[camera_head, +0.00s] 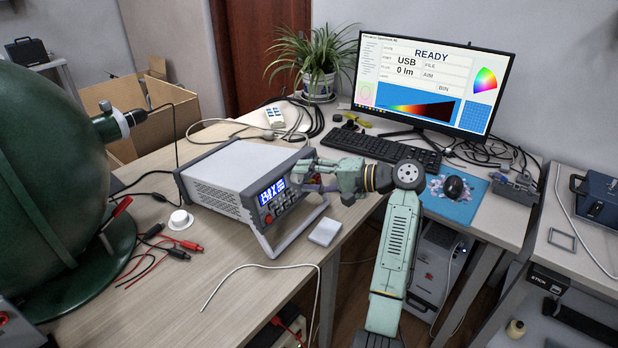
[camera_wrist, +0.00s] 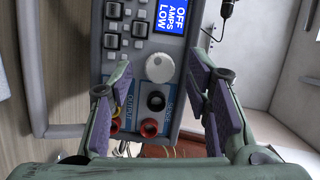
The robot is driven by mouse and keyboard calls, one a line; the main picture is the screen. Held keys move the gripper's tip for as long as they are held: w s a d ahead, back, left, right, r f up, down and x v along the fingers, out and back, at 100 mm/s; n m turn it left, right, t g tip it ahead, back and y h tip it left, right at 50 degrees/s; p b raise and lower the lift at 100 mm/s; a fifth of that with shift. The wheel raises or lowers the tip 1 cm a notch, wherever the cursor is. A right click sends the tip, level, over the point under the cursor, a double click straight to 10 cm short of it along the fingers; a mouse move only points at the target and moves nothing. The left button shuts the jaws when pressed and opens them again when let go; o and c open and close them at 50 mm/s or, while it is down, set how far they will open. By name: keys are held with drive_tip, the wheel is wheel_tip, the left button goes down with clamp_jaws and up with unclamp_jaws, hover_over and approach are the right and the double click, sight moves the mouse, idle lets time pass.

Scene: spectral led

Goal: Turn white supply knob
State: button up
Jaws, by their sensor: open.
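The white supply knob (camera_wrist: 159,68) is on the front panel of the power supply, below its blue display (camera_wrist: 172,15), in the wrist view. My gripper (camera_wrist: 159,78) is open, with one purple-padded finger on each side of the knob. Gaps show between the pads and the knob in the picture; I cannot tell the depth between fingertips and panel. In the head view the grey and white power supply (camera_head: 236,170) stands on the wooden desk, and my gripper (camera_head: 305,180) is at the right end of its front panel, hiding the knob there.
Red and black sockets (camera_wrist: 150,127) sit below the knob. The supply's grey tilted handle (camera_head: 297,232) stands in front of its panel. A small white box (camera_head: 325,232) lies just in front. The monitor (camera_head: 430,85) and keyboard (camera_head: 390,150) are behind my arm.

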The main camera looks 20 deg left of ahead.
drive_tip(key=shift+d, duration=0.1)
drive_tip(key=v, duration=1.2)
idle(1.8)
